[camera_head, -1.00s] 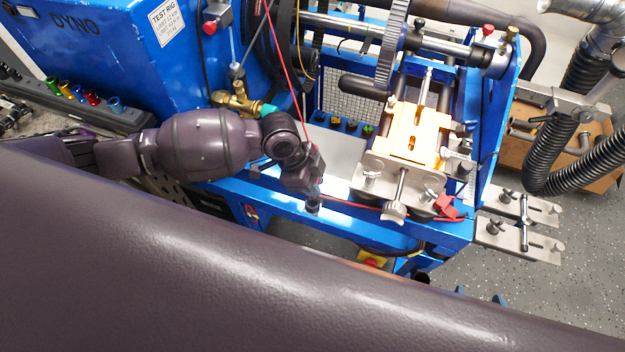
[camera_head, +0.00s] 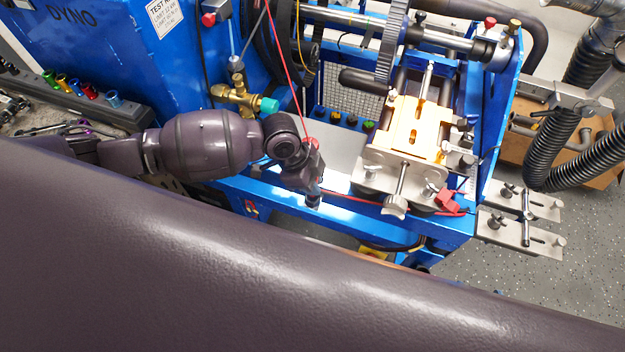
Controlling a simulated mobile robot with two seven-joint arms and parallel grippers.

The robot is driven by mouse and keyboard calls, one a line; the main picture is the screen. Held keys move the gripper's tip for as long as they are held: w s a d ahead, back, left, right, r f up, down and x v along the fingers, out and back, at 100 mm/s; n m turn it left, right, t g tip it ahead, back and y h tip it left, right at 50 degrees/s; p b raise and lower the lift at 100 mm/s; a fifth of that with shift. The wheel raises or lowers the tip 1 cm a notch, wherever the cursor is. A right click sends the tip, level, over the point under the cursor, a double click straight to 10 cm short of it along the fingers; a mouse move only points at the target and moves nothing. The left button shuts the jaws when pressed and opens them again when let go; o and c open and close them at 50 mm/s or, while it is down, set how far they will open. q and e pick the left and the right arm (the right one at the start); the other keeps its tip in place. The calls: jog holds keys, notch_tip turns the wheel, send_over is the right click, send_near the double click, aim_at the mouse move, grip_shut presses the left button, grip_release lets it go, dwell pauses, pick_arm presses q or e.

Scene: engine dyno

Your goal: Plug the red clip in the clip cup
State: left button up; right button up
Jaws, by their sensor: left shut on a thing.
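My left gripper (camera_head: 313,199) points down above the blue bench edge, left of the clamp fixture. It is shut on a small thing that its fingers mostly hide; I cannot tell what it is. A red clip-like piece (camera_head: 448,201) lies at the right front corner of the bench, apart from the gripper. A red lead (camera_head: 352,198) runs from near the gripper toward it. Another red lead (camera_head: 285,62) comes down from above to behind my left wrist, where a small red spot shows. Several small dark cups (camera_head: 352,121) stand in a row behind; I cannot tell which is the clip cup. My right gripper is not in view.
The metal clamp fixture with a yellow block (camera_head: 416,128) stands right of the gripper. A brass valve (camera_head: 237,97) is behind my forearm. Slotted steel plates (camera_head: 508,233) stick out at the right. My own dark arm link fills the lower picture.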

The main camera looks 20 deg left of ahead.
pick_arm(q)
jog(key=shift+f+b, duration=0.8)
jog(key=shift+f, duration=0.85)
dwell(1.0)
jog(key=o, duration=0.8)
jog(key=shift+o, duration=0.2)
jog(key=shift+r, duration=0.1)
jog(key=shift+r+p, duration=1.25)
jog(key=shift+p, duration=0.2)
jog(key=shift+r, duration=2.45)
